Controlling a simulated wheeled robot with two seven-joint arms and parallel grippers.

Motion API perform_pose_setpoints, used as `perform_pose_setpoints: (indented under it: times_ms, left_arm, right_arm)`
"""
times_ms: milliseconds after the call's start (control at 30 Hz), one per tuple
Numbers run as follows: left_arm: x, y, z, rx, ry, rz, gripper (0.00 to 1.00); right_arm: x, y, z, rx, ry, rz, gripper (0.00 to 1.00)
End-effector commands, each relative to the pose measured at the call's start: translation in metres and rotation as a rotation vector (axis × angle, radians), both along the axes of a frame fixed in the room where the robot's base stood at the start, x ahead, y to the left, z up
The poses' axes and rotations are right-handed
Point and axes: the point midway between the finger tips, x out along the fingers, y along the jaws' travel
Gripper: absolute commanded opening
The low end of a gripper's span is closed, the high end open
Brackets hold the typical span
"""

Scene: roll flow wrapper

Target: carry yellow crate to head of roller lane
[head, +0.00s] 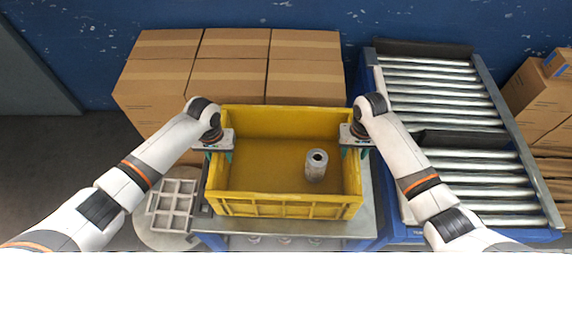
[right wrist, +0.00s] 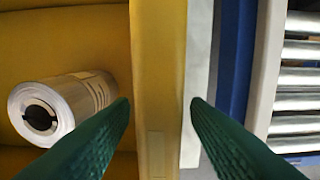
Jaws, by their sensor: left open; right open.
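The yellow crate (head: 285,205) sits on a metal-topped table (head: 300,230) in the middle of the head view. In the right wrist view the green fingers of my open right gripper (right wrist: 160,103) are on either side of the crate's wall (right wrist: 158,60), with gaps visible. The left fingers are mostly hidden by the hand. The roller lane (head: 445,100) is to the right of the table.
A dark crossbar (head: 460,139) spans the roller lane, and a dark panel stands at its far end. Cardboard boxes (head: 235,75) are stacked behind the crate, with more boxes (head: 540,105) at the far right. A grey divided tray (head: 174,203) lies on a round stand at left.

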Motion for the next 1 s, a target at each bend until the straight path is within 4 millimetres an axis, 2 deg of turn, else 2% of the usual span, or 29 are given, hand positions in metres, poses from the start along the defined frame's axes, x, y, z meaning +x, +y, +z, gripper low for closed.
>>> perform_pose_setpoints:
  times_ms: [200,467,1000]
  left_arm:
    - [-0.0002,-0.0002,-0.0002,0.0,0.0,0.0,0.43]
    - [-0.0002,-0.0001,0.0,0.0,0.001,0.0,0.0]
    - [0.0009,0.0002,0.004,-0.001,-0.002,0.001,0.0]
  right_arm:
    - [-0.0001,0.0002,-0.0001,0.0,0.0,0.001,0.43]
    - [-0.0001,0.0001,0.0001,0.0,0.0,0.0,0.0]
    - [0.0011,-0.0001,0.0042,0.001,-0.003,0.0,0.0]
